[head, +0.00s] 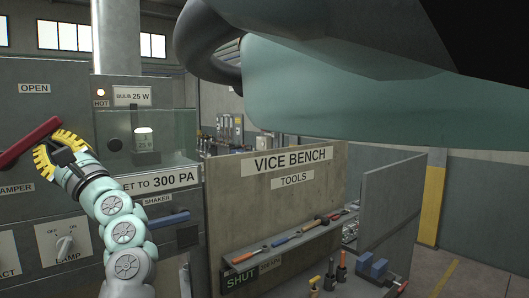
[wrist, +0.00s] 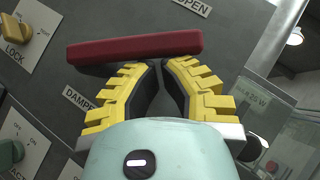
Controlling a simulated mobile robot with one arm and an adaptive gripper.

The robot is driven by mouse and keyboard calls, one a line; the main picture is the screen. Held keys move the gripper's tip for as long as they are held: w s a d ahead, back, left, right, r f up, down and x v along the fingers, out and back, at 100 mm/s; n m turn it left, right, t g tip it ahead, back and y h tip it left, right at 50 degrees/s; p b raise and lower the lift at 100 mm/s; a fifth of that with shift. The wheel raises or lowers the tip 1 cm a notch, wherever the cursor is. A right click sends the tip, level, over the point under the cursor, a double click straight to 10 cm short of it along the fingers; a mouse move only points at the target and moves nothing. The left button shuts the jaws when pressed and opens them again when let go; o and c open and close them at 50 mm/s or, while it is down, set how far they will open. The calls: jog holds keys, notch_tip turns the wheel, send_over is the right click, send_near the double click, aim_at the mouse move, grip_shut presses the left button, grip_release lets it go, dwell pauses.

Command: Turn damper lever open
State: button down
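The damper lever is a red bar (head: 28,142). In the head view it slants from lower left up to the right, with its right end below the OPEN label (head: 34,88). In the wrist view the lever (wrist: 135,47) lies nearly level across the fingertips. My gripper (head: 62,148) is at the lever's right part. In the wrist view the yellow-ribbed fingers of my gripper (wrist: 160,66) come nearly together at the tips, just under the bar. I see nothing held between them. Contact with the bar cannot be made out. The DAMPER label (head: 16,188) is partly cut off.
A LAMP knob (head: 64,246) sits on the panel below the lever. A glass-fronted box with a bulb (head: 144,140) is to the right of my gripper. A blue shaker handle (head: 166,219) sticks out lower right. A vice bench board (head: 275,185) stands farther right.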

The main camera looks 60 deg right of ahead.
aim_at(47, 130)
jog(key=n, duration=0.1)
jog(key=r+n+g+y, duration=0.1)
jog(key=r+n+g+y+b, duration=0.1)
jog(key=n, duration=0.1)
jog(key=shift+a, duration=0.25)
jog(key=n+g, duration=0.1)
jog(key=a+r+n+g+b, duration=0.1)
jog(key=n, duration=0.1)
jog(key=shift+w+r+g, duration=0.15)
jog(key=shift+r+g, duration=0.1)
jog(key=shift+g, duration=0.05)
jog(key=shift+w+a+r+n+g+b, duration=0.25)
jog(key=shift+a+r+n+g+b, duration=0.25)
jog(key=shift+a+n+g+b, duration=0.4)
jog(key=shift+w+a+r+n+g+b, duration=0.2)
jog(key=shift+a+r+n+g+b, duration=0.35)
jog(key=shift+n+g+b, duration=0.4)
